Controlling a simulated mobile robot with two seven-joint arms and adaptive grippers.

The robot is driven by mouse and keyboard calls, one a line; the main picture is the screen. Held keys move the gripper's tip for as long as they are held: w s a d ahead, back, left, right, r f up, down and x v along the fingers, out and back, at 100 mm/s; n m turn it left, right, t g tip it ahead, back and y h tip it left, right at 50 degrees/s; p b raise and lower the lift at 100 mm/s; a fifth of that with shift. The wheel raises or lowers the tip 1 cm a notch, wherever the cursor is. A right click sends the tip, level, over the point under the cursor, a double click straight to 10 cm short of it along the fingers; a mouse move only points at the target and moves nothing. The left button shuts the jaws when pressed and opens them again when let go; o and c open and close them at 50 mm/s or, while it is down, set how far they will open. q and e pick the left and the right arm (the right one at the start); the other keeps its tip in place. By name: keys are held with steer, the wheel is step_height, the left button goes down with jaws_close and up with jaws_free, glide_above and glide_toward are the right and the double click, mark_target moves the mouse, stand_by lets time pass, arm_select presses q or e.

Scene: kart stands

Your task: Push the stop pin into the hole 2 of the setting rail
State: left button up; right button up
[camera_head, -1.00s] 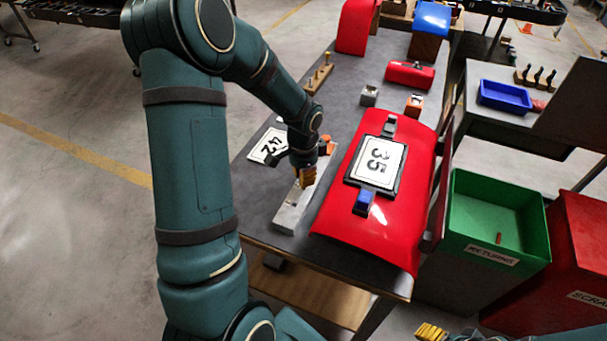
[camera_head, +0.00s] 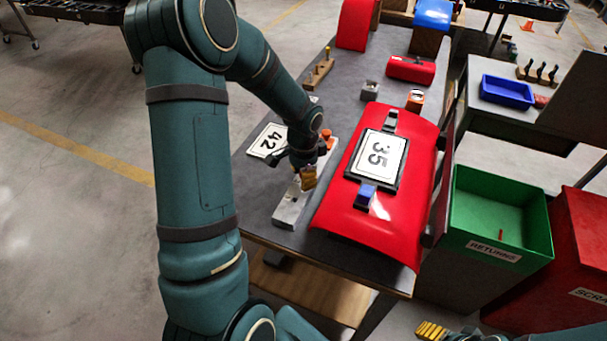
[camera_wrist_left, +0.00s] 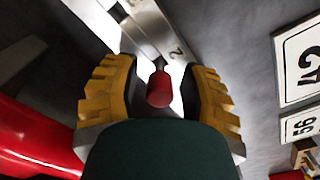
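The pale metal setting rail (camera_head: 291,207) lies on the grey table, left of the red cover; it also shows in the left wrist view (camera_wrist_left: 150,28), with a "2" marked on it. The stop pin (camera_wrist_left: 159,88) has a red grip and a thin metal shank that points at the rail beside the "2". How deep its tip sits in the hole cannot be seen. My left gripper (camera_head: 308,178), with yellow ribbed fingers, is over the rail. In the wrist view its fingers (camera_wrist_left: 160,95) stand on both sides of the pin, with gaps visible. My right gripper (camera_head: 432,331) shows only partly at the bottom edge.
A red cover (camera_head: 335,218) with a "35" plate (camera_head: 377,156) lies right of the rail. A "42" plate (camera_head: 267,141) lies to its left. A wooden pin block (camera_head: 319,74) is farther back. A green returns bin (camera_head: 493,258) stands right of the table.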

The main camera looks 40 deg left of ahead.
arm_select(q)
steer(key=shift+r, duration=0.1)
step_height(320, 180, up, 12)
steer(key=shift+f, duration=0.1)
stand_by(0.6)
stand_by(0.4)
